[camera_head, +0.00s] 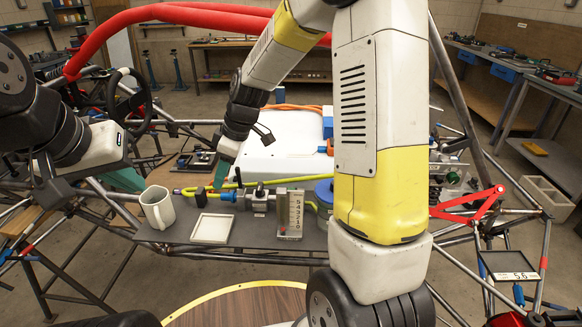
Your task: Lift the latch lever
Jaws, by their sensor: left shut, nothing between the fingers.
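A dark grey shelf (262,238) in front of me carries a metal valve-like fitting (262,201) with a small upright handle and a yellow hose. A small black block (201,197) stands to its left. I cannot tell which of these small parts is the latch lever. My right gripper (222,174) reaches down from above, its teal fingertip just above the yellow hose, left of the fitting. Whether its fingers are parted is not clear. My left gripper (125,180) is at the left, shut and empty, with green fingertips behind the mug.
A white mug (158,208), a pale square tray (212,228) and a numbered gauge block (290,213) stand on the shelf. A white box (285,140) lies behind. Red and grey tubes surround the area. My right arm hides the shelf's right part.

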